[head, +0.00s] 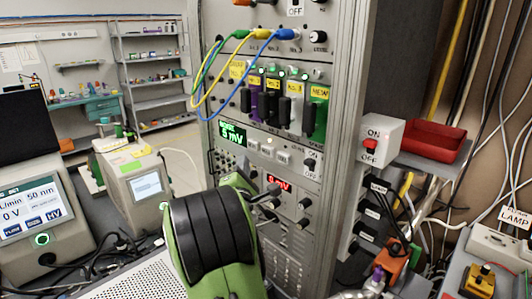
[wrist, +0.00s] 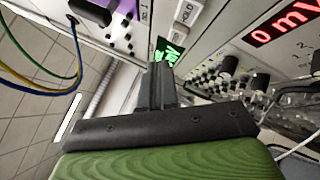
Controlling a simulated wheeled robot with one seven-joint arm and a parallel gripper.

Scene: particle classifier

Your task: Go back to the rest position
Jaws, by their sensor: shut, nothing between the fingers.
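My gripper (wrist: 160,72) is shut and empty in the wrist view, its two dark fingers together in front of an instrument panel with a green display. In the head view my green and black arm reaches up from the bottom middle. The gripper end is close to the front of the instrument rack (head: 345,130), near the red-digit display (head: 279,183). I cannot tell whether the fingertips touch the panel. The red "0 mV" display also shows in the wrist view (wrist: 287,24), at upper right.
Yellow, green and blue cables (head: 257,34) loop out from the rack's left side. A switch box (head: 371,140) and red tray (head: 432,140) are on the right. A touchscreen device (head: 35,215) and a smaller device (head: 137,186) stand left. Floor is open behind them.

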